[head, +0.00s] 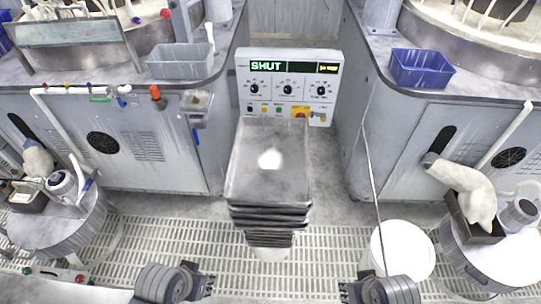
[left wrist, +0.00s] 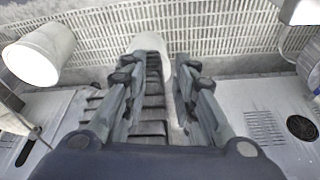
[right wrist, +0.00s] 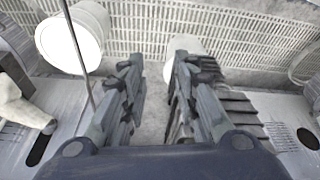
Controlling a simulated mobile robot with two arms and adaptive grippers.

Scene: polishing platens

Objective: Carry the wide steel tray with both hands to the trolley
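A wide, flat steel tray (head: 250,190) lies in the middle of the head view, with a bright glare spot on it. Several dark tray-like edges show stacked below its near edge; they also show in the left wrist view (left wrist: 153,110) and the right wrist view (right wrist: 235,103). My left gripper (head: 208,281) is low and left of the stack, its fingers apart and empty. My right gripper (head: 346,290) is low and right of the stack, also open and empty. Neither touches the tray. I cannot make out a trolley.
A control panel (head: 288,68) reading "SHUT" stands behind the tray. Grey cabinets flank it, with a grey bin (head: 181,62) and a blue bin (head: 421,70) on top. A white bucket (head: 405,250) stands right on the grated floor (head: 330,240), near a thin upright rod (head: 372,175).

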